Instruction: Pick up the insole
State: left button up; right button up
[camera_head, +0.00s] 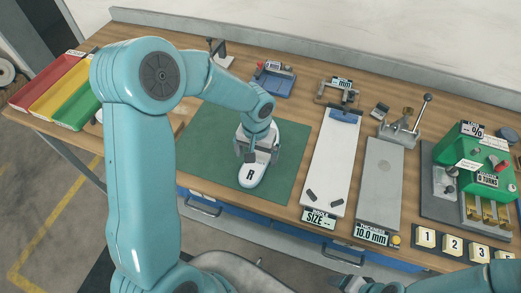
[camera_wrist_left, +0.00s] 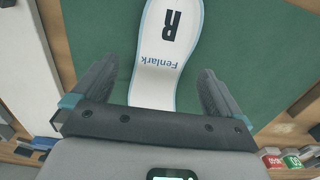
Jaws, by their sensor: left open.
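The insole (camera_head: 250,178) is white with a blue edge and a black "R". It lies on the green mat (camera_head: 205,150) in the head view. My left gripper (camera_head: 252,153) is over the insole and hides part of its middle. In the left wrist view the insole (camera_wrist_left: 168,48) runs between the two open, dark fingers of my left gripper (camera_wrist_left: 157,75), with the word "Fenlark" on it. Its near part is hidden behind the gripper body. Whether the fingers touch the mat I cannot tell. My right arm shows only partly at the bottom right.
Red, yellow and green trays (camera_head: 60,93) stand at the left. A white sizing board (camera_head: 333,165), a grey plate (camera_head: 380,185) and a green machine (camera_head: 478,165) are to the right. A blue fixture (camera_head: 274,79) stands behind the mat. Numbered blocks (camera_head: 452,244) line the front right.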

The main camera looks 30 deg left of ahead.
pick_arm(q)
jog(key=shift+a+f, duration=0.2)
jog(key=shift+f, duration=1)
jog(key=shift+d+f, duration=0.1)
jog(key=shift+f, duration=0.1)
jog(key=c, duration=1)
jog(key=shift+c, duration=0.3)
